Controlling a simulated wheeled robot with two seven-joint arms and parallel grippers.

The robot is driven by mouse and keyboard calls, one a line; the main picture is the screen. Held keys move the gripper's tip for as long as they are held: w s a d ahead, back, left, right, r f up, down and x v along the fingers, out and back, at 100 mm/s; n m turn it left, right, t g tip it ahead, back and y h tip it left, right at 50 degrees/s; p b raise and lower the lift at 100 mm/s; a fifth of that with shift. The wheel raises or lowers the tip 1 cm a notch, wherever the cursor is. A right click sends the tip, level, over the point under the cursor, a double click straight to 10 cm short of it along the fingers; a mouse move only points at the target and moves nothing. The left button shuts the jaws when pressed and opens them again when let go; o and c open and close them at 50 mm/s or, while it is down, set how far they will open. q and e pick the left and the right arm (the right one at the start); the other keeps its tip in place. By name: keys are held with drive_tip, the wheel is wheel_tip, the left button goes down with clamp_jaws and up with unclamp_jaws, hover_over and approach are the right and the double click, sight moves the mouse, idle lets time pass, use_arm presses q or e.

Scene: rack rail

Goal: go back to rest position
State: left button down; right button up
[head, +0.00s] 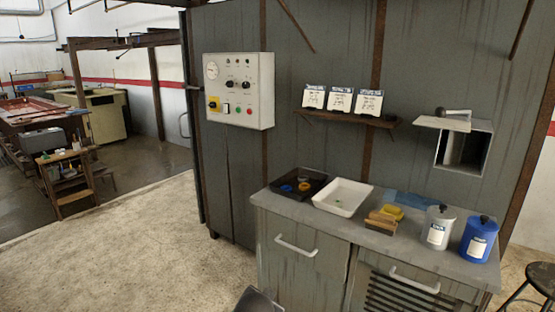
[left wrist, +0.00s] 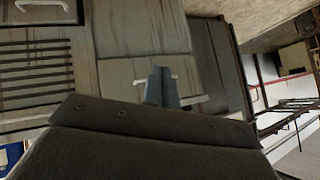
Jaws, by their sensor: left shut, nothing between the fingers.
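My left gripper (left wrist: 162,88) shows in the left wrist view with its grey fingers together and nothing between them. It is in front of the counter's grey cabinet doors, and a pale door handle shows behind the fingertips. In the head view only a dark shape shows at the bottom edge, and I cannot tell whether it is part of the gripper. My right gripper is in neither view.
The grey counter (head: 272,206) holds a white tray (head: 342,197), a dark tray (head: 300,184), a brush (head: 383,220), a grey canister (head: 438,228) and a blue canister (head: 478,240). A stool (head: 541,280) stands at right.

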use_arm(q)
drive_tip(key=s+a+f+n+g, duration=0.1)
drive_tip(key=s+f, duration=0.4)
drive_tip(key=s, duration=0.8)
drive_tip(key=s+a+f+n+g, duration=0.2)
drive_tip(key=s+a+f+g, duration=0.2)
drive_tip(key=s, duration=0.9)
drive_tip(key=s+a+f+n+g, duration=0.1)
drive_tip(key=s+a+f, duration=0.4)
drive_tip(key=s, duration=0.8)
drive_tip(key=shift+a+f+n+g+h, duration=0.3)
drive_tip(key=shift+f+g, duration=0.4)
drive_tip(key=shift+f, duration=0.25)
drive_tip(key=shift+s, duration=0.15)
drive_tip(key=c, duration=2.1)
unclamp_jaws()
